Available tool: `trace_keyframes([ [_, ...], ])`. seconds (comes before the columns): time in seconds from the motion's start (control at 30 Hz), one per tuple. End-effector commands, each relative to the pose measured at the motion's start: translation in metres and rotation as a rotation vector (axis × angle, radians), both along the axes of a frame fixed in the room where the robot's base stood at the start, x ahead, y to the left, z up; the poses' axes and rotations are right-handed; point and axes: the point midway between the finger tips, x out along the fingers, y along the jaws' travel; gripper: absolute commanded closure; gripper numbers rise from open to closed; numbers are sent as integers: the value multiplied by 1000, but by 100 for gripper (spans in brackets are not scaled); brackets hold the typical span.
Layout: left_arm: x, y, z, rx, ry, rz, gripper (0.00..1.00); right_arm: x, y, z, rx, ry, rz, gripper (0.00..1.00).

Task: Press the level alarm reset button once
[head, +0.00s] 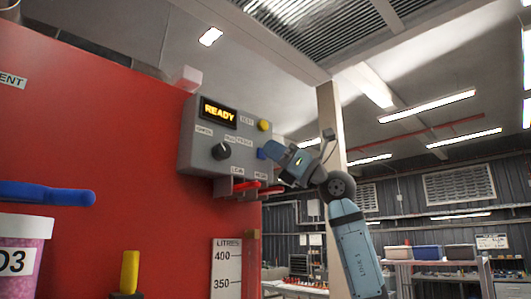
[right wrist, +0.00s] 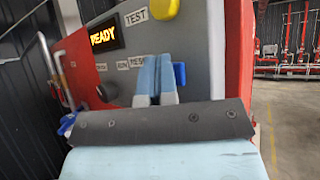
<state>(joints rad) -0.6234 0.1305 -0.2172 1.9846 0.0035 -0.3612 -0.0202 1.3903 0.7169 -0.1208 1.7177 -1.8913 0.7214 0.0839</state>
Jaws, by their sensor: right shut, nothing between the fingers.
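A grey control box (head: 195,130) is mounted on the red panel, with a lit READY display (head: 218,112). A blue button (head: 261,154) is at the box's right side; in the right wrist view the blue button (right wrist: 180,75) shows partly behind my fingers, near a partly covered label that seems to read RESET (right wrist: 139,62). My right gripper (head: 268,150) is shut and empty, its fingertips close in front of the box beside the blue button. I cannot tell whether they touch. My left gripper is not in view.
A yellow button (head: 264,125) labelled TEST is above the blue one. A black knob (head: 221,151) is to the left, and red levers (head: 245,185) stick out below. A blue handle (head: 45,193) and a pink-filled container (head: 22,255) are at left.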

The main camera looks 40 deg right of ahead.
Motion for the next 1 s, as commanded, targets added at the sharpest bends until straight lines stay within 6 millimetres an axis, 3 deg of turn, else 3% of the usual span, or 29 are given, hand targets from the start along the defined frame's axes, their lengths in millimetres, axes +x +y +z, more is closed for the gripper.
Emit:
trace_keyframes([
  [1.0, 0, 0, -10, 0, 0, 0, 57, -29, -3, -2, -1, -1, -1, 100],
])
